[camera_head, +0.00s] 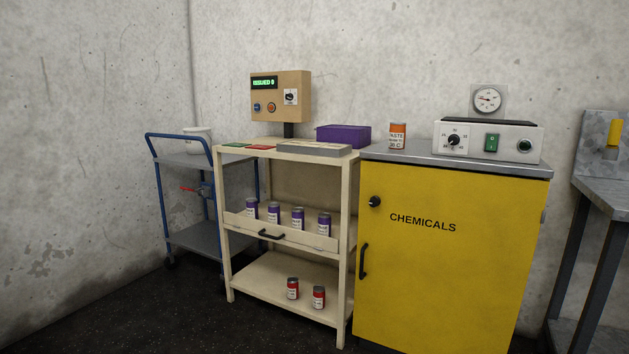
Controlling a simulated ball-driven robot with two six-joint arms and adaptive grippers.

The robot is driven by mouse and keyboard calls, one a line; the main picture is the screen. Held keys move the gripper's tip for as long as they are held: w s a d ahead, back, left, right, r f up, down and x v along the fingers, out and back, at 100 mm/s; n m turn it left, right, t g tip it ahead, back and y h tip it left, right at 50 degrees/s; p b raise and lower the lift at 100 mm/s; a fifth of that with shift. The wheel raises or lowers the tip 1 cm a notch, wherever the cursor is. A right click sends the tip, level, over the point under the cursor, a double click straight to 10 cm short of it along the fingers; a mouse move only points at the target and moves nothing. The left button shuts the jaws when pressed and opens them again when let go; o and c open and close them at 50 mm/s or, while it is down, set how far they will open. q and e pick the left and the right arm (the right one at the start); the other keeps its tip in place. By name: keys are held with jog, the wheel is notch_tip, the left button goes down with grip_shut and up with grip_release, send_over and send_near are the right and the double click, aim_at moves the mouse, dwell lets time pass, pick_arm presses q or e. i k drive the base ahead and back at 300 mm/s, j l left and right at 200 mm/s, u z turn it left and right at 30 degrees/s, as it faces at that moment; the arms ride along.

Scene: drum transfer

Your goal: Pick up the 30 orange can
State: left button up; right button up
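An orange can (397,135) with a white label stands upright on the grey top of the yellow chemicals cabinet (440,275). The label has small dark print that I cannot fully read. It stands near the cabinet top's left end, left of a white hot-plate unit (488,138) and right of a purple box (343,135). Nothing touches or hides the can. Neither of my grippers shows in the head view.
A cream shelf unit (343,300) adjoins the cabinet's left side, with several purple cans (298,219) behind a handled front and two red cans (292,288) below. A control box (280,97) rises above it. A blue trolley (178,150) stands left. A metal table (604,190) is right.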

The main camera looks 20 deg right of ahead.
aim_at(397, 130)
jog(key=i+j+z, duration=0.15)
jog(key=i, duration=0.65)
jog(key=i+j+z, duration=0.15)
jog(key=i, duration=0.6)
